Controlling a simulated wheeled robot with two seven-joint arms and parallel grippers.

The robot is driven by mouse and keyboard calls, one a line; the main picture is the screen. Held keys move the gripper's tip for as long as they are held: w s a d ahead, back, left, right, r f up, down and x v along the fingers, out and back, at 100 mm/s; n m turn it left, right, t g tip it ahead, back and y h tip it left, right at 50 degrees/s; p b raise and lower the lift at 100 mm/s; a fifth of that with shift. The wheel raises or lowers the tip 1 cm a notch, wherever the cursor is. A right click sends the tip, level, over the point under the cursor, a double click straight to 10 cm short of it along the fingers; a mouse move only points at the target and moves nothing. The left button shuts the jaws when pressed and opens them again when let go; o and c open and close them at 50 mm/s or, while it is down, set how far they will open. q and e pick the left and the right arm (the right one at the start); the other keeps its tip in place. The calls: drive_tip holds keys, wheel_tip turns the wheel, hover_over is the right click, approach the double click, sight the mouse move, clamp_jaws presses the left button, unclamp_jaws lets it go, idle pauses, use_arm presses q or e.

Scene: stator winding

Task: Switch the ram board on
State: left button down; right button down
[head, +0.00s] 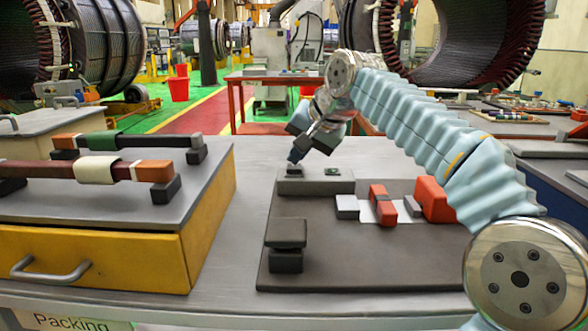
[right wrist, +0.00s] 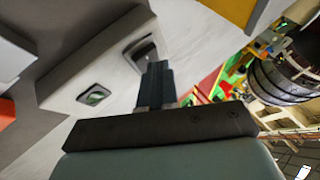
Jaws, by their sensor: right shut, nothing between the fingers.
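The ram board (head: 330,255) is a dark flat plate on the table, with a low grey switch box (head: 316,185) at its back left. The box also shows in the right wrist view (right wrist: 75,80). On its top are a dark switch (right wrist: 142,48) and a small framed greenish window (right wrist: 95,96). My right gripper (head: 293,158) is shut and empty, pointing down at the left end of the box. Its fingertips (right wrist: 157,72) are right beside the dark switch; I cannot tell whether they touch it. My left gripper is out of view.
Red and grey ram parts (head: 380,205) sit on the board's right, and a dark block (head: 286,245) stands at its front left. A yellow drawer case (head: 205,215) with wrapped bars on it stands at left. The table between is clear.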

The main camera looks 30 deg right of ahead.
sight(297, 168)
drive_tip(key=shift+f, duration=0.3)
idle(0.5)
drive_tip(key=shift+r+p, duration=0.75)
drive_tip(key=shift+r, duration=0.1)
drive_tip(key=shift+w+f, duration=0.1)
wheel_tip(297, 168, up, 3)
drive_tip(key=shift+w+d+f+p, duration=0.1)
drive_tip(key=shift+w+p, duration=0.05)
drive_tip(key=shift+p, duration=0.9)
drive_tip(key=shift+r, duration=0.3)
drive_tip(key=shift+w+d+r, duration=0.1)
drive_tip(key=shift+w+r, duration=0.05)
drive_tip(key=shift+r, duration=0.65)
